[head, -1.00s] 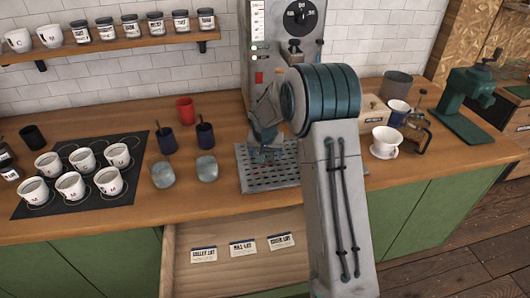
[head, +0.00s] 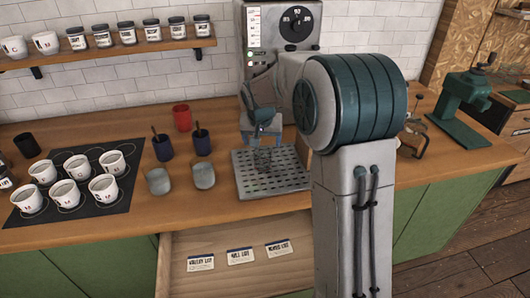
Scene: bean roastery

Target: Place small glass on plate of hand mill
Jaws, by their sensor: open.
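A small, see-through shape that looks like the small glass (head: 262,161) stands on the perforated drip tray (head: 288,182). My gripper (head: 261,142) is open just above it, pointing down; I cannot tell whether the fingers reach around its rim. The green hand mill (head: 462,98) stands at the right end of the counter, with its flat green base plate (head: 456,133) on the wood. My arm covers part of the counter between the tray and the mill.
An open drawer (head: 205,245) with several labelled cards juts out below the tray. Two grey cups (head: 204,176) and two dark blue cups (head: 202,144) stand left of the tray. Several white cups sit on a black mat (head: 115,205). A glass-and-metal pot (head: 414,138) is partly hidden by my arm.

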